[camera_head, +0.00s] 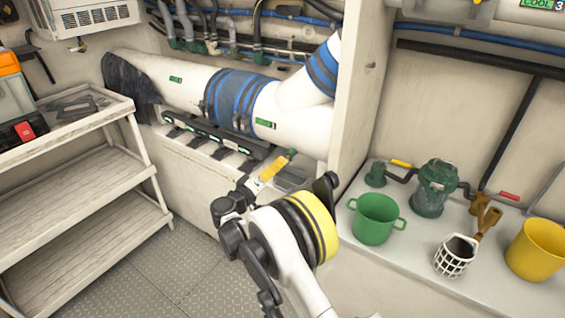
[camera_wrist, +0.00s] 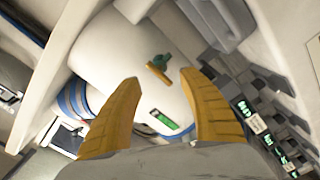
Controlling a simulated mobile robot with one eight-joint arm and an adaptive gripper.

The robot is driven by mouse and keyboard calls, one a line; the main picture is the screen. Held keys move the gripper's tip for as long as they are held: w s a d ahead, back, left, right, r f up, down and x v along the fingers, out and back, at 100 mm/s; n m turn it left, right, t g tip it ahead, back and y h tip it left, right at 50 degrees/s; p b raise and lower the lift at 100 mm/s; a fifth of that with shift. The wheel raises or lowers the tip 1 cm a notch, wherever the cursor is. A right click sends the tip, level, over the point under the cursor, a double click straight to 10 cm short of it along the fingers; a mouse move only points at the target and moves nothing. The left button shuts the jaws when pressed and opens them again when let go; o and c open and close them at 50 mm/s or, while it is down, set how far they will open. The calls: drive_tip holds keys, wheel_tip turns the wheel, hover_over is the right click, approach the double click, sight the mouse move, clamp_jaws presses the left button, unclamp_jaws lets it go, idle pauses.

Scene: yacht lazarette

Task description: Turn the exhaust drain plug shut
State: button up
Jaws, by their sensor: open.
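The exhaust drain plug (camera_wrist: 158,69) shows in the wrist view as a small green fitting with a yellow bar, on the white exhaust pipe (camera_wrist: 120,55). In the head view a small green piece (camera_head: 292,153) at the pipe's underside, just past my fingertips, looks like the same plug. My gripper (camera_wrist: 160,76) is open, its two yellow fingers apart, with the plug ahead of the gap between the tips. Nothing is between the fingers. In the head view my gripper (camera_head: 275,165) points up at the pipe (camera_head: 300,125). I cannot tell the exact distance to the plug.
A dark rail with clips (camera_head: 215,135) runs below the pipe, left of my gripper. A white partition (camera_head: 358,90) stands to the right. A shelf unit (camera_head: 85,190) is at left. A counter at right holds a green pot (camera_head: 375,218) and yellow bucket (camera_head: 537,250).

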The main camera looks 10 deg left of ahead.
drive_tip(key=v, duration=0.7)
drive_tip(key=shift+s, duration=0.25)
